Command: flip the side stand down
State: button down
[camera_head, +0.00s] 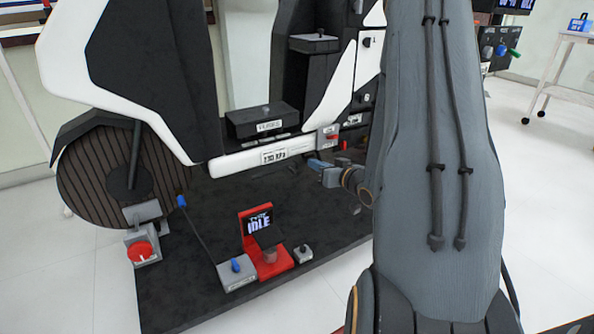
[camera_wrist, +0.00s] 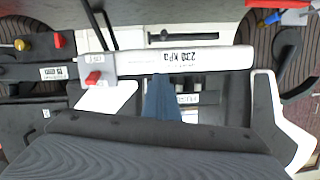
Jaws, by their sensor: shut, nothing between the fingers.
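My gripper (camera_head: 318,165) is at the lower side of the white and black scooter (camera_head: 263,158), just below and in front of its sill. In the wrist view its blue-grey fingers (camera_wrist: 160,98) are together and empty, pointing at the white sill bar marked 230 KPa (camera_wrist: 200,60). A small grey block with a red knob (camera_wrist: 93,78) sits at the sill, left of the fingers in that view. I cannot clearly pick out the side stand; my arm hides part of the scooter's underside. Whether the fingers touch the scooter is unclear.
The scooter stands on a dark mat (camera_head: 190,280). A red stand with an IDLE display (camera_head: 258,222), a grey lever box with a blue knob (camera_head: 237,268) and a box with a red knob (camera_head: 140,252) stand in front. A white cart (camera_head: 571,38) is far right.

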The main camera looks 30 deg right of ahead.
jog(key=b, duration=0.5)
send_over(297, 168)
jog(key=s+a, duration=0.2)
jog(key=s, duration=0.3)
notch_tip(297, 168, down, 3)
jog(key=shift+a+f+b, duration=0.2)
jog(key=shift+f+b, duration=0.35)
jog(key=shift+f, duration=0.3)
jog(key=shift+a+f+b, duration=0.2)
jog(key=shift+f+b, duration=0.3)
jog(key=shift+f, duration=0.3)
jog(key=shift+a, duration=0.1)
